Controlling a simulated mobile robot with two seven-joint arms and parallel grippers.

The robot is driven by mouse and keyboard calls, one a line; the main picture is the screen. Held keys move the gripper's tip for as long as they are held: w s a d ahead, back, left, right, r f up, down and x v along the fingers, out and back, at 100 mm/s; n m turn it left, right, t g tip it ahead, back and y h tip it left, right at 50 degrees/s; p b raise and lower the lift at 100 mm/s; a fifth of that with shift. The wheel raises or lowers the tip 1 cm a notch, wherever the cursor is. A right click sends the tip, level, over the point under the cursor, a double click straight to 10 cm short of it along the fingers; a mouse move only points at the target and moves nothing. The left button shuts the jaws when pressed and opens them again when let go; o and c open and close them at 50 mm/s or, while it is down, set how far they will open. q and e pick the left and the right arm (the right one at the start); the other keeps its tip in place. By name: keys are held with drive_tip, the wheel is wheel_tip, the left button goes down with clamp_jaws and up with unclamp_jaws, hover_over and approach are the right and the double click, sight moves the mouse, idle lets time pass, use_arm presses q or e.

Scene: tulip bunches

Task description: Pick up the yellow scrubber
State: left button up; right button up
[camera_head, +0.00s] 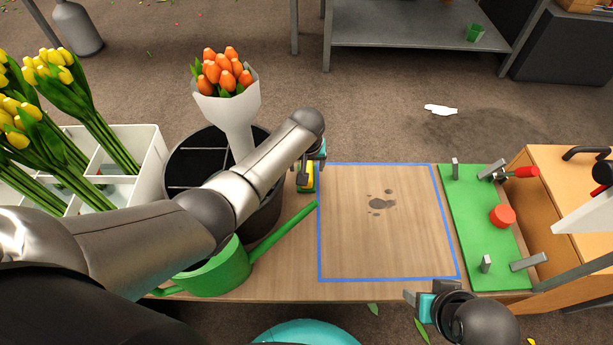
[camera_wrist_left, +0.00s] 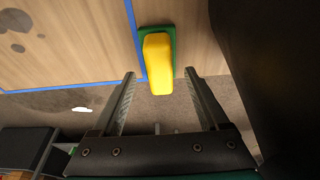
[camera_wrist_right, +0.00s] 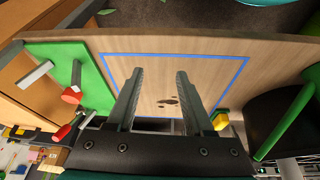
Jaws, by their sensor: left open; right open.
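The yellow scrubber (camera_head: 311,177) has a yellow body and a green pad. It sits on the wooden table at the left border of the blue outlined square, partly hidden by my left gripper in the head view. In the left wrist view the scrubber (camera_wrist_left: 158,62) lies ahead, between the lines of the open fingers. My left gripper (camera_wrist_left: 160,78) is open and empty. It is over the table's far edge. The scrubber also shows in the right wrist view (camera_wrist_right: 220,120). My right gripper (camera_head: 418,298) is open and empty near the table's front edge.
A green watering can (camera_head: 215,272) and a black bucket (camera_head: 185,160) with a wrapped orange tulip bunch (camera_head: 228,100) stand left of the scrubber. A green board (camera_head: 480,225) with pegs lies at right. The blue square (camera_head: 375,245) holds only dark stains.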

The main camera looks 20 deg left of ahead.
use_arm(q)
drive_tip(key=shift+b+x, duration=0.5)
drive_tip(key=shift+x, duration=0.25)
use_arm(e)
drive_tip(key=shift+s+r, duration=0.1)
drive_tip(key=shift+r, duration=1.35)
use_arm(q)
clamp_jaws()
